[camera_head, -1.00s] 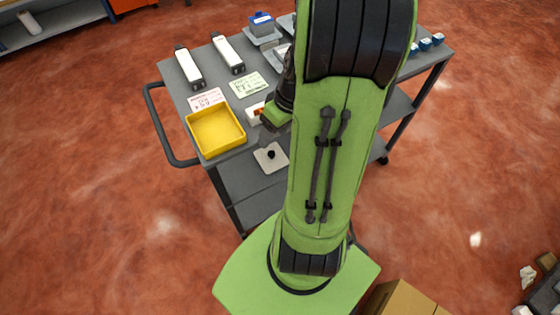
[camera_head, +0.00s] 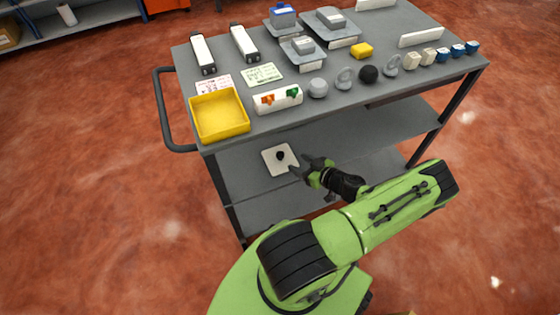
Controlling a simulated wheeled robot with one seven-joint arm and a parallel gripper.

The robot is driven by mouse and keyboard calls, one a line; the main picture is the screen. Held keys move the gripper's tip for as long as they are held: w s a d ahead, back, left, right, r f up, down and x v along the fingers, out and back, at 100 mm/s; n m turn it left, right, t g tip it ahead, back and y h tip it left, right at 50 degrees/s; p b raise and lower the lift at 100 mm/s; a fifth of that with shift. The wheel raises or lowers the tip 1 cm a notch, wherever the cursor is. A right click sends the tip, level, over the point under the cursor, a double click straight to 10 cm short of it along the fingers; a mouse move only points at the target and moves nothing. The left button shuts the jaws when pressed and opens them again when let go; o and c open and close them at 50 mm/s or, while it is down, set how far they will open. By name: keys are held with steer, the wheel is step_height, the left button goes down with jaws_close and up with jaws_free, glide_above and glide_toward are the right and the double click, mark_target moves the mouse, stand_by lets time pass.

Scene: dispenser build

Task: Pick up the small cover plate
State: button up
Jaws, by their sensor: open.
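A pale, square plate with a black knob (camera_head: 270,168) lies flat on the cart's lower shelf; it looks like the small cover plate. My gripper (camera_head: 300,167) is open and empty at the plate's right edge. Its dark fingertips point left toward the knob. From this view I cannot tell whether they touch the plate or hover above it. The plate and its knob show almost fully.
The cart's grey top (camera_head: 330,115) overhangs the lower shelf (camera_head: 245,190) behind the plate. On top are a yellow tray (camera_head: 219,115), a white block with orange and green parts (camera_head: 278,99), grey knobs and several small blocks. The shelf is bare around the plate.

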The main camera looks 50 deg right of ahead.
mark_target(282, 155)
steer(key=b+x, duration=0.2)
steer(key=x, duration=0.9)
steer(key=shift+a+f+b, duration=0.1)
steer(key=shift+b, duration=0.3)
steer(key=shift+s, duration=0.1)
jaws_close()
step_height(282, 155, up, 10)
steer(key=p, duration=0.3)
steer(key=shift+p, duration=0.35)
